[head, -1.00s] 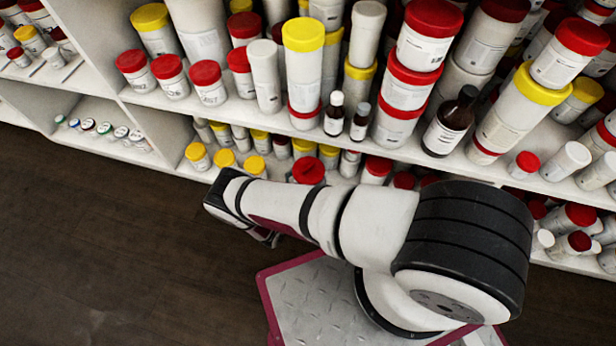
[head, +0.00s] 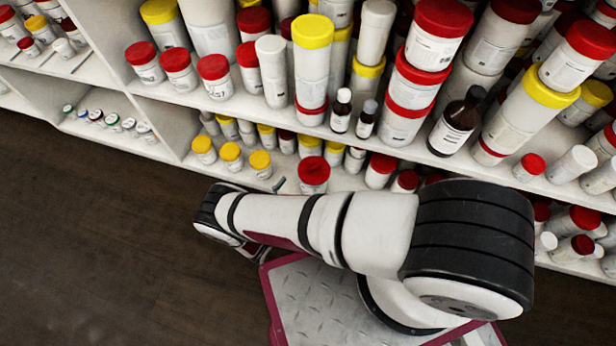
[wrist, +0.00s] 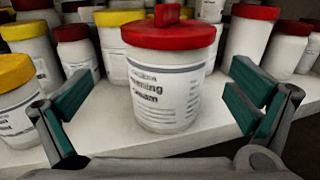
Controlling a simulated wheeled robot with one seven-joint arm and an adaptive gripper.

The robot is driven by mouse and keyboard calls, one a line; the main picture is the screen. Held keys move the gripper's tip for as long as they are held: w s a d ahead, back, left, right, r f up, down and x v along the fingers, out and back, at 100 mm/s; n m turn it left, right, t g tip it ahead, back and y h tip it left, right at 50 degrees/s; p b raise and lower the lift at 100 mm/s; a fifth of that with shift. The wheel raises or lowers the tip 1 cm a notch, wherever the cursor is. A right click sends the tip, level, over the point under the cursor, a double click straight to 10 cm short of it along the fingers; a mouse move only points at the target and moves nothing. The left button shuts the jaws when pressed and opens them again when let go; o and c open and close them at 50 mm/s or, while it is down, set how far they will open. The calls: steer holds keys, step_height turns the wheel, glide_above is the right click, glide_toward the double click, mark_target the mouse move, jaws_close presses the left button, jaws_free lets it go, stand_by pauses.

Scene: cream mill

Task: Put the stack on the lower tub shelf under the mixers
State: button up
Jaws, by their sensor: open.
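A white tub with a red lid (wrist: 165,85) stands upright on the white shelf, centred in the wrist view. A small red piece (wrist: 167,14) shows at the top of its lid; I cannot tell whether it rests on the lid or stands behind. In the head view a red-lidded tub (head: 314,172) on the lower shelf appears to be the same one. My gripper (wrist: 160,95) is open and empty, one finger to each side of the tub and nearer the camera, with no contact visible. In the head view my gripper is mostly hidden under my arm. No mixers are in view.
Yellow-lidded jars (head: 231,156) stand left of the tub on the lower shelf, with more tubs close behind. The upper shelf (head: 180,99) is crowded with tubs and brown bottles (head: 455,120). The dark floor (head: 90,230) at left is clear.

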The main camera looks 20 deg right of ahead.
steer(key=shift+v, duration=2.05)
